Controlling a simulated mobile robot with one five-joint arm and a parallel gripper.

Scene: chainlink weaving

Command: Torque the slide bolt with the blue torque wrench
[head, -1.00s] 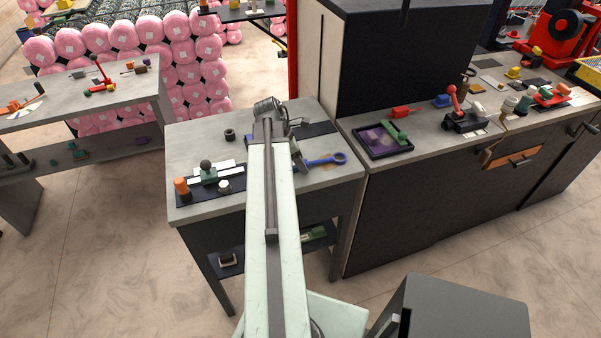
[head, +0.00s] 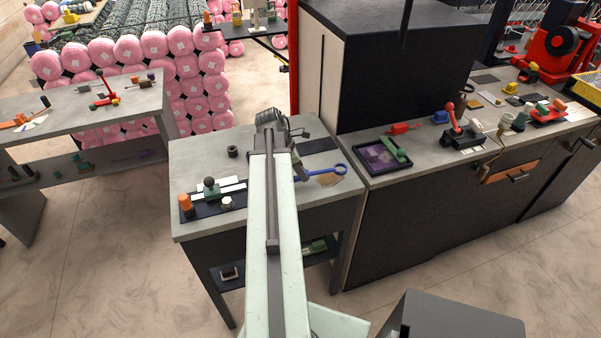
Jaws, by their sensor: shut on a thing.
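The blue torque wrench (head: 320,174) is over the right part of the grey bench, its ring end pointing right, just above a brown patch on the bench top. My gripper (head: 297,168) is shut on the wrench's left end; its fingers are mostly hidden behind my pale arm. A dark strip (head: 210,213) on the bench's front left carries a small white bolt-like piece (head: 227,202), an orange cylinder (head: 185,204) and a green block with a dark knob (head: 210,187). I cannot tell for sure which piece is the slide bolt.
A dark ring (head: 232,151) lies at the back left of the bench. A counter with a purple tray (head: 383,157) and a red-handled tool (head: 452,120) stands to the right. Another bench (head: 60,115) is at the left. A shelf with small parts sits below the bench top.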

